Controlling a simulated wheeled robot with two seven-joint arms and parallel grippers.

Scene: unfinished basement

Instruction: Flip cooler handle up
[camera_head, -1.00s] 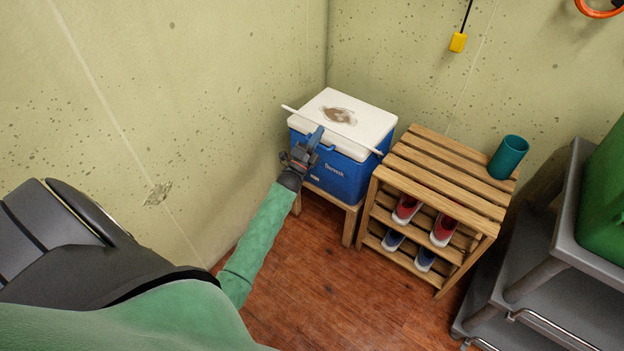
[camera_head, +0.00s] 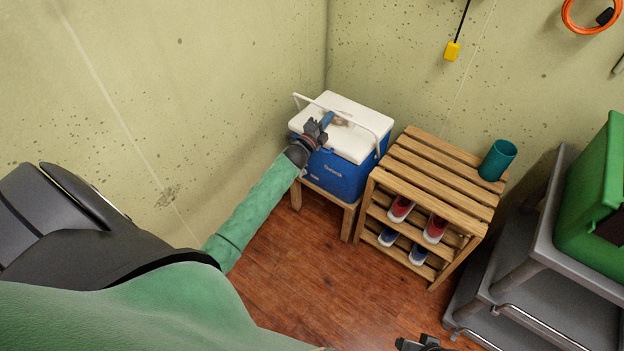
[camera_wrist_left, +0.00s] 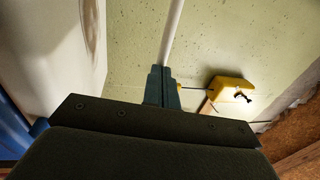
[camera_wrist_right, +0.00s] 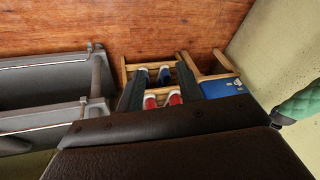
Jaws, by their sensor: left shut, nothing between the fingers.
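The cooler has a blue body (camera_head: 340,174) and a white lid (camera_head: 352,104) with a brown stain. Its thin white handle (camera_head: 303,99) stands raised at a slant above the lid. My left gripper (camera_head: 327,119) is shut and empty, at the front of the cooler with its tips by the handle bar. In the left wrist view, the white bar (camera_wrist_left: 173,34) runs away just beyond the closed fingertips (camera_wrist_left: 162,72); whether they touch cannot be told. My right gripper shows only partly at the bottom edge of the head view; in its wrist view, its fingers (camera_wrist_right: 158,80) are apart and empty.
The cooler sits on a low wooden stand (camera_head: 328,205) in the wall corner. A slatted wooden rack (camera_head: 440,172) with shoes and a teal cup (camera_head: 497,160) stands to its right. A grey cart (camera_head: 541,250) with a green bin (camera_head: 597,205) is farther right.

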